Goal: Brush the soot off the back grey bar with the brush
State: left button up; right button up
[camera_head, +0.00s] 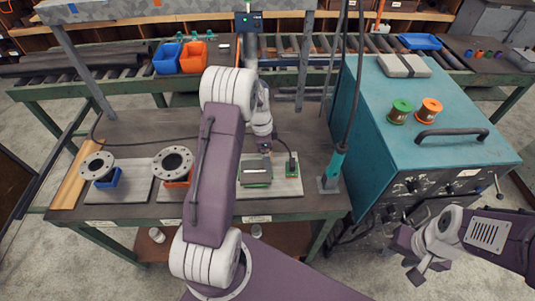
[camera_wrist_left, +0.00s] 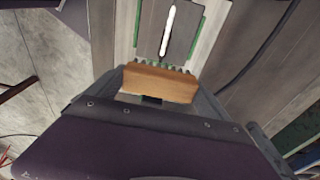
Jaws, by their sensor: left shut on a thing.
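My left gripper (camera_wrist_left: 158,100) is shut on the brush (camera_wrist_left: 160,83), a wooden block with green bristles. In the head view the left gripper (camera_head: 264,145) hangs over the right board on the bench, and the brush is too small to make out clearly. Just beyond the bristles in the wrist view is a dark grey piece (camera_wrist_left: 181,30) with a white streak and green edges. In the head view a grey-green fixture (camera_head: 256,170) stands on that board; I cannot tell its separate bars or any soot. My right gripper (camera_head: 418,262) is off at the lower right, away from the bench.
Two flanged pipes (camera_head: 173,162) (camera_head: 97,165) stand on boards to the left. A teal machine (camera_head: 430,145) with two wire spools stands right of the bench. A teal-handled tool (camera_head: 336,163) on a cable is near the board's right side. A roller conveyor with bins runs behind.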

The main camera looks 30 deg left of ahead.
pick_arm(q)
jog(key=shift+f, duration=0.2)
jog(key=shift+f+b, duration=1.25)
jog(key=shift+f, duration=0.2)
jog(key=shift+f, duration=0.15)
jog(key=shift+f+b, duration=1.5)
jog(key=shift+f, duration=0.3)
jog(key=shift+a, duration=0.1)
